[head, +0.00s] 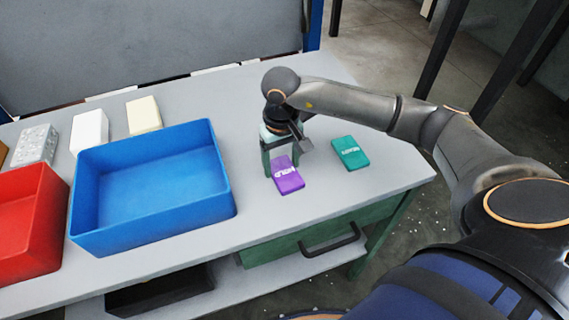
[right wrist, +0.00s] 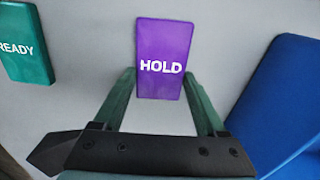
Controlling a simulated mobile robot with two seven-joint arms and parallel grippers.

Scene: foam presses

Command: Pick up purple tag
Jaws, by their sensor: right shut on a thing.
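The purple tag (head: 288,178), marked HOLD, lies at the middle of the grey table, right of the blue bin. It also shows upright in the right wrist view (right wrist: 162,40). My right gripper (head: 281,160) comes down over the tag's far end and hides part of it. In the right wrist view its two green fingers (right wrist: 160,86) are on either side of the tag's near end, shut on it. The tag seems to be at table level; I cannot tell whether it is lifted. My left gripper is not in view.
A green READY tag (head: 350,153) lies right of the purple one. The blue bin (head: 150,222) and red bin (head: 40,250) stand to the left, with white (head: 90,131), cream (head: 144,115) and grey (head: 36,144) blocks behind. The table's front right is clear.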

